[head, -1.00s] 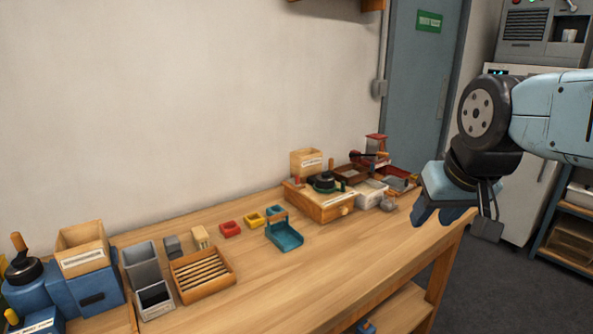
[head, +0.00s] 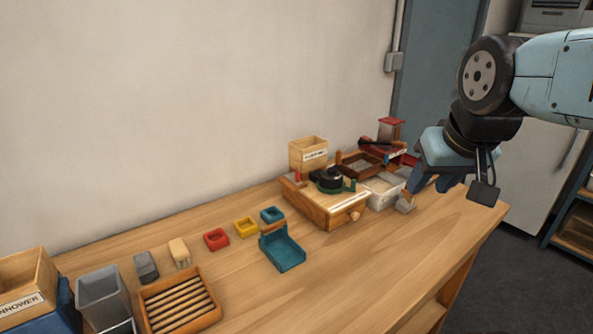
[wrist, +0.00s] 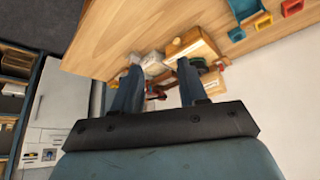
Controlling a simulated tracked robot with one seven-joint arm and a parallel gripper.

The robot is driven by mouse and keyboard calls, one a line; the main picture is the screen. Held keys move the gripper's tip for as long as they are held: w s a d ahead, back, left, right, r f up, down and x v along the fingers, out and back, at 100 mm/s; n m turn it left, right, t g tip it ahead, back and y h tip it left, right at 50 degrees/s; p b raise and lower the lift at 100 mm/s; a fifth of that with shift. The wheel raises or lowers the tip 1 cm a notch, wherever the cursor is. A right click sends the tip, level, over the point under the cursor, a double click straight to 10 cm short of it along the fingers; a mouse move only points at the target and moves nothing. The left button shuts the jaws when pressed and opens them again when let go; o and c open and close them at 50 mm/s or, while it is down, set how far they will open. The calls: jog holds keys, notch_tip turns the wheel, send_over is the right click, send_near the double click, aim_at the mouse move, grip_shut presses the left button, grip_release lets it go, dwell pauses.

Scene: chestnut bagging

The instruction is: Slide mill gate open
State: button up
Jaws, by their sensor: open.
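My gripper (head: 434,183) is open and empty above the right end of the bench, its fingers pointing down. In the wrist view, its two dark blue fingers (wrist: 158,78) are spread apart with bench items beyond them. A wooden box with a black round part and green piece on top (head: 326,202) stands left of the gripper, with a round wooden knob (head: 354,216) at its front. A red device with a dark handle (head: 388,136) stands farther back. I cannot tell which is the mill, and no gate is clearly identifiable.
A pale tray (head: 382,193) and a small grey scoop-like item (head: 405,204) lie close to the gripper. A labelled wooden hopper (head: 308,154) stands behind the box. A teal tray (head: 283,252) lies farther left. The bench's front right is clear.

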jog(key=n+g, duration=0.1)
jog(key=n, duration=3.3)
send_over(297, 172)
jog(key=s, duration=0.5)
notch_tip(297, 172, down, 6)
jog(key=shift+h, duration=0.4)
jog(key=x, duration=0.8)
jog(key=a+x, duration=0.1)
jog(key=x, duration=0.3)
jog(key=shift+w+d+f, duration=0.1)
jog(key=shift+f, duration=0.25)
grip_shut()
